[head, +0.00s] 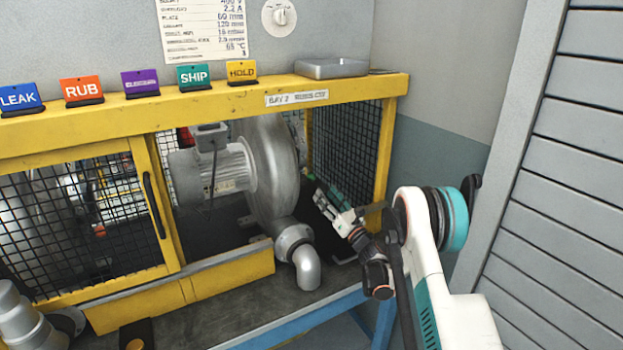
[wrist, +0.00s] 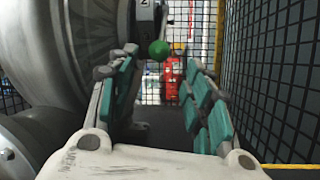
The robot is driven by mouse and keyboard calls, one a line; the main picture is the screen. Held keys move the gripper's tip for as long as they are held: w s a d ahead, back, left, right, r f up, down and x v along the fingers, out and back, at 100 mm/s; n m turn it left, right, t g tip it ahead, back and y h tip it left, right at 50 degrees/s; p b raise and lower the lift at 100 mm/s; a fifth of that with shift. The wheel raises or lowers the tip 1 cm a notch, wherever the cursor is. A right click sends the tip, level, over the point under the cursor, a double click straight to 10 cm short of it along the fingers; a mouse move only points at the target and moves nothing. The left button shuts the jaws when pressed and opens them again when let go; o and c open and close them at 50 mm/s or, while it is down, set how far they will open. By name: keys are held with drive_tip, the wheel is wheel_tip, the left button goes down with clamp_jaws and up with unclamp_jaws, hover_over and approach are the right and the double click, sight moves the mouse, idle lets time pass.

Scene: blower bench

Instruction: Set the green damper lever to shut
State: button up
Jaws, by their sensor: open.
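The green round knob of the damper lever (wrist: 159,50) shows in the wrist view, just below a small marked plate (wrist: 146,12) beside the blower housing. My gripper (wrist: 160,60) is open, one finger on each side of the knob in the picture. The knob appears at or beyond the fingertips; I cannot tell the exact depth, and no contact shows. In the head view my gripper (head: 320,190) reaches inside the yellow guard frame, right of the grey blower (head: 265,165). The lever cannot be made out there. The rest of the lever is mostly hidden.
Black mesh (wrist: 278,75) stands close on the right of my gripper, and the blower housing (wrist: 65,50) is close on the left. A bent grey pipe (head: 307,270) sticks out below. The yellow guard rail (head: 210,110) runs overhead, with a metal tray (head: 332,68) on top.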

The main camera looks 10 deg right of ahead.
sight(314, 180)
drive_tip(key=b+x, duration=0.2)
drive_tip(key=x, duration=0.8)
clamp_jaws()
